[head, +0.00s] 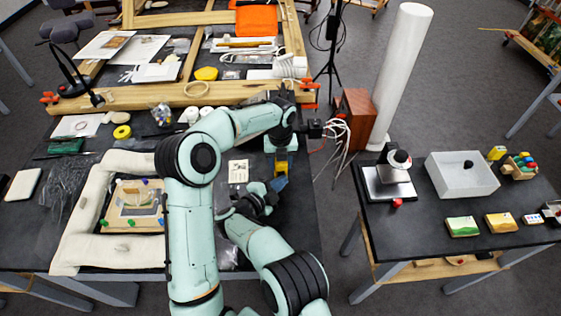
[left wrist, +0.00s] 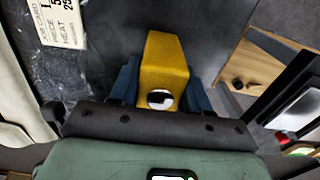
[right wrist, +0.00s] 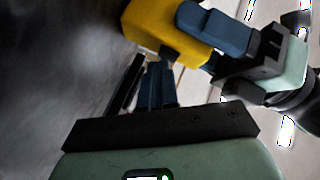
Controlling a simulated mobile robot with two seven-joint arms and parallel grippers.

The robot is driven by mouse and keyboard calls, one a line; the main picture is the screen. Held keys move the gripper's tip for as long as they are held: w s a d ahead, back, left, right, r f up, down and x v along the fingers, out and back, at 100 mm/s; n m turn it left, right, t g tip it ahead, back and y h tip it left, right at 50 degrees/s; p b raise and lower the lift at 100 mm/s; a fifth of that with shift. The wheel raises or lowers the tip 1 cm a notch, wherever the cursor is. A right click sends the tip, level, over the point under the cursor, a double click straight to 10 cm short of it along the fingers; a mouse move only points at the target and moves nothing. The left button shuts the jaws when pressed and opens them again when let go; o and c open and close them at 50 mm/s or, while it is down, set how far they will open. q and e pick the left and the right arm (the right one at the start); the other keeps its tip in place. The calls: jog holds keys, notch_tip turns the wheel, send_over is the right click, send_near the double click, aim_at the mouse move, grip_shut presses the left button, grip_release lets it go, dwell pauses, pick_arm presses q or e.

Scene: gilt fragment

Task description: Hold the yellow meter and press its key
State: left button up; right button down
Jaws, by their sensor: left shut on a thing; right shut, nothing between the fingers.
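The yellow meter (head: 281,168) is held off the dark table near its right edge. My left gripper (head: 283,158) is shut on it, and in the left wrist view blue fingers flank the yellow body (left wrist: 165,62). A round white and dark spot shows on the meter's near end there. My right gripper (head: 277,185) is shut and empty close beside the meter. In the right wrist view its fingertips (right wrist: 158,72) are close to the meter's lower end (right wrist: 165,27), by a small dark part. I cannot tell whether they touch, or whether that part is the key.
A printed card (head: 238,171) lies left of the meter. A padded white frame (head: 75,228) with a wooden piece is farther left. A wooden beam (head: 150,100) crosses behind. To the right, past a gap of floor, a second table (head: 420,225) bears a white bin (head: 462,180).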

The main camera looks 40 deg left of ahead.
jog(key=shift+w+a, duration=0.1)
dwell(0.3)
jog(key=shift+s+d, duration=0.4)
jog(key=shift+s, duration=0.05)
jog(key=shift+s+d, duration=2.05)
jog(key=shift+s, duration=0.15)
pick_arm(q)
jog(key=o, duration=1.2)
jog(key=shift+c, duration=0.2)
